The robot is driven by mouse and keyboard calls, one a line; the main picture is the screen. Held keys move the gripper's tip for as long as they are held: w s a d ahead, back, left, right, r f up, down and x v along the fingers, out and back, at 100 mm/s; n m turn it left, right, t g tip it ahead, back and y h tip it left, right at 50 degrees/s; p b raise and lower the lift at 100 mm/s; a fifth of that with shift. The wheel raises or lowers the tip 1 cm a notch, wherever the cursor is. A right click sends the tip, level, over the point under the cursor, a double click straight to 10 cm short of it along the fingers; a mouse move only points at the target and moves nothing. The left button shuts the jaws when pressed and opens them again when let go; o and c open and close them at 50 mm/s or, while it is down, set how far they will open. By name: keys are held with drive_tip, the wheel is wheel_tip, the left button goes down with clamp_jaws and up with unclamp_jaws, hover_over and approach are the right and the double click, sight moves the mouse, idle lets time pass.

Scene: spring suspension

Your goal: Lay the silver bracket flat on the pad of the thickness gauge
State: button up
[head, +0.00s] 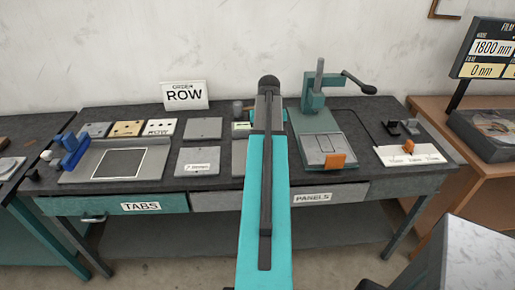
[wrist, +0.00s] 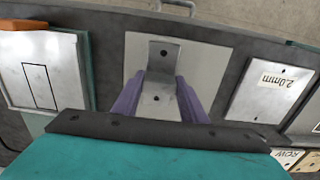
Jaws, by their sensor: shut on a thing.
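The silver bracket (wrist: 163,55) is in the middle of the wrist view, a bent metal piece with a dark hole in each visible part. My gripper (wrist: 160,80) is shut on it, with a purple finger on each side. Behind the bracket is a light grey square surface (wrist: 210,62), which looks like the gauge's pad. I cannot tell whether the bracket touches it. In the head view my arm hides the bracket, the gripper and most of what seems to be the thickness gauge; a small pale display (head: 242,127) shows left of the arm.
A green press (head: 318,125) with an orange block (head: 334,161) stands close to the right. A labelled plate (head: 197,162) lies close to the left. Farther left are a tray with a blue fixture (head: 72,150) and several small plates. A sign (head: 184,95) stands behind.

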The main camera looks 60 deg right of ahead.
drive_tip(key=shift+w+d+f+b, duration=0.15)
drive_tip(key=shift+w+d, duration=0.25)
drive_tip(key=shift+w, duration=0.65)
drive_tip(key=shift+w+d+b, duration=0.25)
drive_tip(key=shift+w+d, duration=0.1)
drive_tip(key=shift+w, duration=0.65)
drive_tip(key=shift+w, duration=0.1)
drive_tip(key=shift+w+d, duration=0.15)
drive_tip(key=shift+w, duration=0.1)
drive_tip(key=shift+w+f+b, duration=0.25)
drive_tip(key=shift+f+b, duration=0.8)
drive_tip(key=shift+f, duration=0.15)
drive_tip(key=shift+f+b, duration=0.45)
drive_tip(key=shift+f, duration=0.2)
drive_tip(key=shift+f, duration=0.1)
drive_tip(key=o, duration=1.2)
